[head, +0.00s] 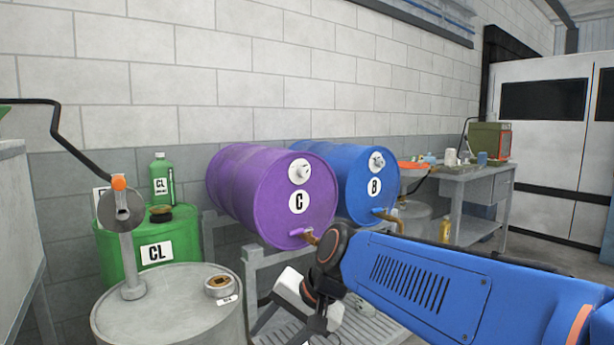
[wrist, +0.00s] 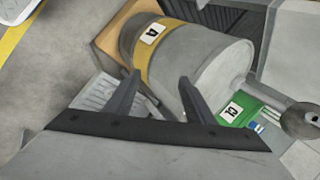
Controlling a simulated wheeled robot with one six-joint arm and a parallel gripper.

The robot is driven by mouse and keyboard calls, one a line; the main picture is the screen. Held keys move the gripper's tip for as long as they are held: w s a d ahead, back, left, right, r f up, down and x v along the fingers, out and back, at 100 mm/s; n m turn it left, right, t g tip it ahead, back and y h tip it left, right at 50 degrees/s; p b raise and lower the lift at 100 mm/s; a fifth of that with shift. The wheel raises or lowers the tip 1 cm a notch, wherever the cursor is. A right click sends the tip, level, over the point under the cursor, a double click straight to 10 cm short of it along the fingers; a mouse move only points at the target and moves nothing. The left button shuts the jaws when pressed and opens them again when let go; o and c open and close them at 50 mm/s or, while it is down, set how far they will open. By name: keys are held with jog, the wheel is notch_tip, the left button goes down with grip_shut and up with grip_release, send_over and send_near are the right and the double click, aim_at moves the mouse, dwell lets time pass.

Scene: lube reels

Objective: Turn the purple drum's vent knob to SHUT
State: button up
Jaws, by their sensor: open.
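The purple drum (head: 262,190) lies on its side on a grey rack in the head view, with a round C label on its front face. Its vent knob (head: 300,171) is a small white knob on a round white dial above the label. The dial's markings are too small to read, so I cannot tell the knob's setting. My gripper (wrist: 160,76) is open and empty in the wrist view. In the head view it hangs low in front of the rack, below the purple drum and apart from the knob. The wrist view does not show the purple drum.
A blue drum (head: 352,180) labelled B lies right of the purple one. A green CL drum (head: 118,257) and a grey drum (head: 165,310) with a pump stand at the left. The wrist view shows a grey drum with a yellow band (wrist: 143,55). A workbench (head: 470,176) stands behind, right.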

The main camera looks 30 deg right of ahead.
jog(key=w+d+r+m+t+y, duration=0.1)
jog(key=w+d+r+m+t, duration=0.25)
jog(key=w+r+m, duration=0.55)
jog(key=m+t+h, duration=0.4)
jog(key=m+t, duration=0.5)
jog(key=m, duration=0.8)
send_near(306, 174)
jog(key=shift+g, duration=0.25)
jog(key=w, duration=0.9)
jog(key=shift+w+a+r, duration=0.1)
jog(key=shift+a+r, duration=0.15)
jog(key=shift+r, duration=0.05)
jog(key=c, duration=1.1)
